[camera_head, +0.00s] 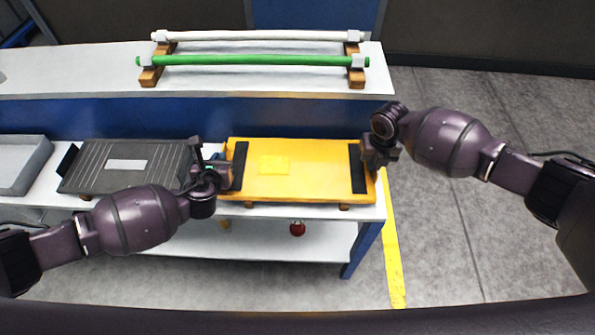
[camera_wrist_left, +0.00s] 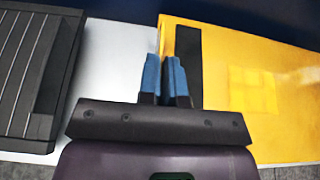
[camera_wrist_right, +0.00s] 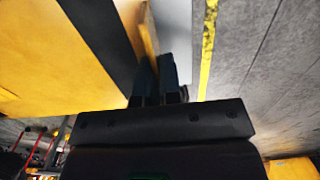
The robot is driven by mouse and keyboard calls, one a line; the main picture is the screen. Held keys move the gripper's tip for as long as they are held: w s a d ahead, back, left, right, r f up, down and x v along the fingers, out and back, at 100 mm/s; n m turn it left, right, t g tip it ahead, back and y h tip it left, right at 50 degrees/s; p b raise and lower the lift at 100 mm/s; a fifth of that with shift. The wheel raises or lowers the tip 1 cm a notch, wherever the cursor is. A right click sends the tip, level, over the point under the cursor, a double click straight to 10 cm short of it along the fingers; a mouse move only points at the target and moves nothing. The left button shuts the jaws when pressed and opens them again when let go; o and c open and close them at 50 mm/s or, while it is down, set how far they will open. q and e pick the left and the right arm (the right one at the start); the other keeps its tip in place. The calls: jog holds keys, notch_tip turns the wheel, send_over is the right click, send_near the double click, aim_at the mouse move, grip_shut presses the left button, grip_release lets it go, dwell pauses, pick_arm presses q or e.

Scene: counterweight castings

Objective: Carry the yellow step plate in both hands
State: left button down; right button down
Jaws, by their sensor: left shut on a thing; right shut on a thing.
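The yellow step plate (camera_head: 305,180) lies level at the right end of the near shelf, with a black strip near each short end and a paler yellow patch. My left gripper (camera_head: 226,173) is shut on its left edge; the fingers also show at that edge in the left wrist view (camera_wrist_left: 165,82). My right gripper (camera_head: 374,162) is shut on its right edge; its dark fingers show there in the right wrist view (camera_wrist_right: 157,82). Small wooden blocks (camera_head: 343,206) show under the plate's front edge. I cannot tell whether the plate touches them.
A dark ribbed plate (camera_head: 125,166) lies left of the yellow plate, with a grey tray (camera_head: 22,165) further left. A green bar (camera_head: 250,60) and a white bar (camera_head: 255,36) rest on wooden supports behind. Open floor with a yellow line (camera_head: 394,260) lies right.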

pick_arm(q)
jog(key=shift+a+f, duration=0.15)
jog(key=shift+a, duration=0.05)
pick_arm(e)
jog(key=shift+d+f, duration=0.15)
jog(key=shift+d, duration=0.05)
pick_arm(q)
jog(key=c, duration=1.7)
grip_release()
jog(key=shift+f, duration=0.15)
pick_arm(e)
jog(key=c, duration=1.7)
grip_release()
jog(key=shift+f, duration=0.15)
pick_arm(q)
jog(key=o, duration=0.4)
pick_arm(e)
jog(key=o, duration=0.4)
pick_arm(q)
jog(key=shift+d, duration=0.1)
pick_arm(e)
jog(key=shift+a, duration=0.15)
pick_arm(q)
jog(key=shift+s, duration=0.1)
